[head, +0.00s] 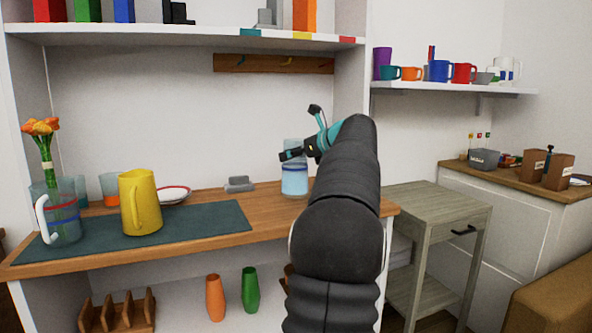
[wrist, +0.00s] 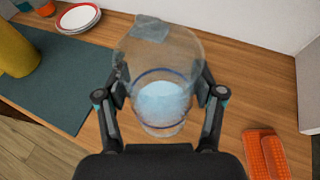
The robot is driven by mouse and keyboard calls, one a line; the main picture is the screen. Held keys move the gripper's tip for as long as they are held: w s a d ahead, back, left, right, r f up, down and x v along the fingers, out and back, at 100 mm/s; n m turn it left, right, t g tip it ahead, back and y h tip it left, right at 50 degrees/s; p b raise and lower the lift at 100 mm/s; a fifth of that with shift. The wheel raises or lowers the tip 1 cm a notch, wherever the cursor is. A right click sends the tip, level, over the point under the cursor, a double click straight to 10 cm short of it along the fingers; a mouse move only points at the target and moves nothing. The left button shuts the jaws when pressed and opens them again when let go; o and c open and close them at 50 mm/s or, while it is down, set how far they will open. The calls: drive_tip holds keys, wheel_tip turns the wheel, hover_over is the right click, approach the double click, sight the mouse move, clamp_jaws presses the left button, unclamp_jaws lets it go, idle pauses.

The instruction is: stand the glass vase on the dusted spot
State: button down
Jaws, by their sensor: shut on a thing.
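The glass vase (head: 294,181) is clear, with a dark blue band and pale blue contents low inside. It is upright at the right part of the wooden counter. My gripper (head: 300,152) is shut around it; the wrist view shows one finger on each side of the vase (wrist: 160,92). Its base looks at or just above the wood; I cannot tell whether it touches. I cannot make out a dusted spot in either view; the vase and my arm hide part of the counter.
A grey block (head: 239,185) lies left of the vase. A dark green mat (head: 190,226) bears a yellow pitcher (head: 141,203) and a flower-filled jug (head: 62,218). Orange pads (wrist: 265,155) lie right of my gripper. A shelf (head: 190,36) hangs above. Bare wood lies around the vase.

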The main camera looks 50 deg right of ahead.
sight(303, 165)
drive_tip(key=shift+f+b, duration=0.5)
drive_tip(key=shift+f, duration=1.4)
drive_tip(key=shift+c, duration=0.7)
unclamp_jaws()
drive_tip(key=shift+f, duration=0.1)
drive_tip(key=shift+s+r, duration=0.25)
drive_tip(key=v, duration=1.1)
drive_tip(key=shift+s, duration=0.25)
drive_tip(key=shift+r, duration=0.1)
